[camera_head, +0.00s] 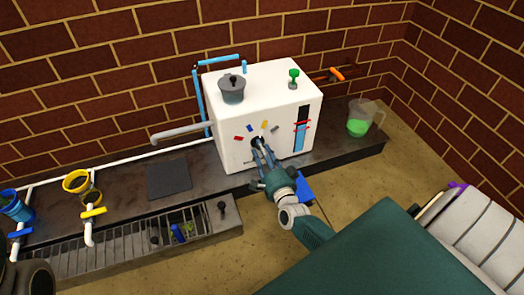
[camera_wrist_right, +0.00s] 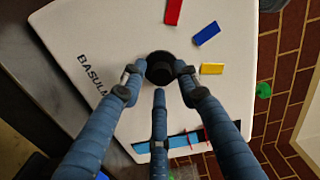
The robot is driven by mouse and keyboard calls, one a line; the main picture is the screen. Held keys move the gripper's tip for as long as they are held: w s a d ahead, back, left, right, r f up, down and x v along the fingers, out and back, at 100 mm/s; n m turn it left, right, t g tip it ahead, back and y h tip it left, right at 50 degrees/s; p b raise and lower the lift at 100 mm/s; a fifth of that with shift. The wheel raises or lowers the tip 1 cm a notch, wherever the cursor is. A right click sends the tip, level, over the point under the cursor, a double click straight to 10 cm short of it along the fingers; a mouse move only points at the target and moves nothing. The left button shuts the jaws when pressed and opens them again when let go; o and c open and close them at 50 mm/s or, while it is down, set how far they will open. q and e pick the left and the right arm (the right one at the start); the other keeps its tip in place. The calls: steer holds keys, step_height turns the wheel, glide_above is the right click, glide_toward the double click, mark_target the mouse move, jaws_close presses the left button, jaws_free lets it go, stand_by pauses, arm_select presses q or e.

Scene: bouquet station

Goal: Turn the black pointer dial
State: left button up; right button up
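The black dial (camera_wrist_right: 160,68) is on the front face of the white machine (camera_head: 235,148), with red, blue and yellow marks around it. In the head view the dial (camera_head: 256,141) is partly hidden by my right gripper (camera_head: 262,150). In the right wrist view the blue fingers of my right gripper (camera_wrist_right: 158,78) are spread around the dial, two at its sides and one below it. The side fingertips are right at its edges; whether they press on it I cannot tell. The dial's pointer direction is not clear. My left gripper is not in view.
A grey pot (camera_head: 232,90) and a green knob (camera_head: 294,74) are on top of the machine. A jug of green liquid (camera_head: 359,122) stands to its right. A blue gauge (camera_head: 301,134) is on the machine's front. A grated trough (camera_head: 120,245) and yellow valves are at left.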

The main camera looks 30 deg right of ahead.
steer(key=shift+s, duration=0.1)
steer(key=v, duration=1.1)
steer(key=shift+s+a, duration=0.2)
steer(key=shift+s, duration=0.2)
